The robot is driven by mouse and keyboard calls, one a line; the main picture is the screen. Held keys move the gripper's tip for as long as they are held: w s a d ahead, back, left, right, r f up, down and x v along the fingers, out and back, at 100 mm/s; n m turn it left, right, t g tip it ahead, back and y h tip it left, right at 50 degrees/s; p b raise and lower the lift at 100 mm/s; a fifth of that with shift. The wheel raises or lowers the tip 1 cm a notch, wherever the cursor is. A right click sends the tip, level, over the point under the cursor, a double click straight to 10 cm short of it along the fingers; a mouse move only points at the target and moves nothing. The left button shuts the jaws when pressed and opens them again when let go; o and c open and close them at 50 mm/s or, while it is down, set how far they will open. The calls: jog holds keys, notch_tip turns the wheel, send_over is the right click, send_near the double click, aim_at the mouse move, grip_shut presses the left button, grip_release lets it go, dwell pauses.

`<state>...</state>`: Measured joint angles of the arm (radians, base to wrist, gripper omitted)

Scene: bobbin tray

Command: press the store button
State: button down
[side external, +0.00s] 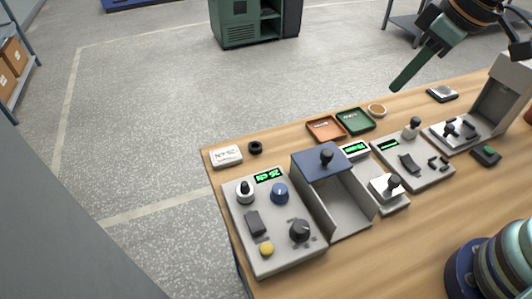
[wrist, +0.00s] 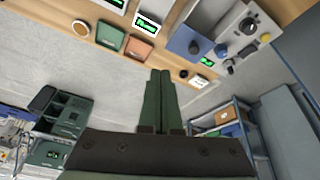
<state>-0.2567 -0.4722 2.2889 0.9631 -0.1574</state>
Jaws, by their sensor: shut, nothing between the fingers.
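My gripper (side external: 398,84) has green fingers held together and empty. It hangs in the air beyond the far edge of the table, above the right-hand trays, and touches nothing. In the wrist view the shut fingers (wrist: 160,78) point up towards the table edge. A grey control panel (side external: 262,265) at the table's left end carries a yellow button (side external: 266,249), a blue knob (side external: 280,193), a black knob (side external: 300,231) and a lit green display (side external: 268,176). The yellow button also shows in the wrist view (wrist: 265,38). No readable label marks any button as store. My gripper is far from this panel.
A blue-topped open housing (side external: 322,166) stands right of the panel. Orange (side external: 324,129) and green (side external: 356,121) trays lie near the far edge. A second panel (side external: 420,170) and a tall grey machine (side external: 510,92) are further right. A small dark box (side external: 486,155) has a green top.

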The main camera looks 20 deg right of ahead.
jog(key=s+a+f+n+g, duration=0.1)
jog(key=a+f+n+g, duration=0.2)
jog(key=a+n, duration=0.9)
jog(key=n+g+h, duration=0.1)
send_over(266, 247)
notch_tip(266, 247, down, 4)
jog(key=shift+f, duration=0.1)
notch_tip(266, 247, down, 14)
jog(key=shift+r, duration=0.1)
